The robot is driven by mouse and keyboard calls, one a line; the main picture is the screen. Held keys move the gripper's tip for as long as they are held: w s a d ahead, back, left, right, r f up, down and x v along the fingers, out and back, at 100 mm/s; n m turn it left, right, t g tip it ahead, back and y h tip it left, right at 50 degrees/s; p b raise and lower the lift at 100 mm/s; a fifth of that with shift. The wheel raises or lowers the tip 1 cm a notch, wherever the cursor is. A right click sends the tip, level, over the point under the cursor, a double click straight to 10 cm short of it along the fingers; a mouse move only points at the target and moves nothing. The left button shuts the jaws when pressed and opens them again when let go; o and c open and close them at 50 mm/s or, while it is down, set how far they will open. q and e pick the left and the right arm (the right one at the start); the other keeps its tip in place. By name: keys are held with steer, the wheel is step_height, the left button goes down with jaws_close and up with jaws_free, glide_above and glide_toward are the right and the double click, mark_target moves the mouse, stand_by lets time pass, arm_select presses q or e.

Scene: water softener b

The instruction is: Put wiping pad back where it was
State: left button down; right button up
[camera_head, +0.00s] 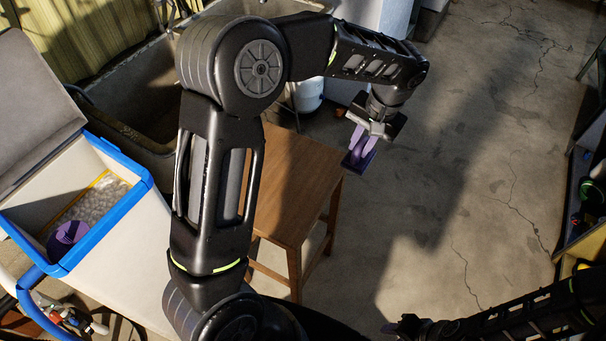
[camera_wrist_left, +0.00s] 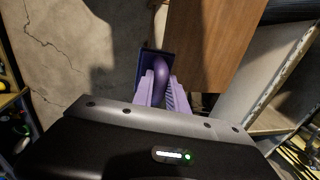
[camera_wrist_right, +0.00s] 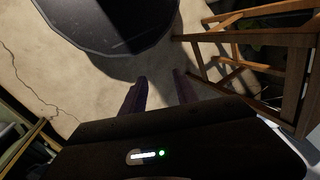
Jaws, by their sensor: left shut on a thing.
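My left gripper (camera_head: 368,137) is shut on the wiping pad (camera_head: 356,162), high over the floor just right of the wooden stool. In the left wrist view, the pad's rounded purple handle (camera_wrist_left: 160,74) is between the lilac fingers of the left gripper (camera_wrist_left: 162,90). The pad's dark flat base (camera_wrist_left: 147,62) shows beyond them, beside the stool edge. The fingers hide part of the handle. My right gripper (camera_wrist_right: 160,85) has its fingers apart with nothing between them in the right wrist view. It shows only partly at the bottom of the head view.
The wooden stool (camera_head: 300,165) has a bare top. A stone sink (camera_head: 140,100) stands behind it. At left, an open blue-rimmed softener (camera_head: 130,205) holds pale pellets and a purple round thing (camera_head: 70,232). Shelving (camera_head: 585,205) lines the right edge. The floor (camera_head: 470,180) between is clear.

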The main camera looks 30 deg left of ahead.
arm_select(q)
steer(key=shift+s, duration=0.1)
arm_select(e)
steer(key=shift+s, duration=0.1)
steer(key=shift+o, duration=0.6)
arm_select(q)
steer(key=shift+a+f+m+b, duration=0.3)
steer(key=shift+a+f+b, duration=0.1)
steer(key=shift+b, duration=0.15)
arm_select(e)
steer(key=shift+o, duration=1.4)
steer(key=shift+f, duration=0.55)
steer(key=shift+o, duration=0.8)
step_height(320, 180, down, 9)
steer(key=b, duration=0.9)
steer(key=shift+w, duration=0.25)
arm_select(q)
steer(key=s+a+f+m+t+h+b, duration=0.1)
steer(key=a+m+b, duration=0.3)
steer(key=a+m, duration=0.4)
steer(key=s+a+f+m+t+h+b, duration=0.1)
steer(key=s+a+f+m+b, duration=0.2)
steer(key=a+m, duration=0.6)
steer(key=shift+f+b, duration=0.4)
steer(key=shift+f, duration=0.45)
arm_select(e)
step_height(320, 180, down, 7)
steer(key=shift+w+a, duration=0.2)
arm_select(q)
steer(key=shift+a, duration=0.1)
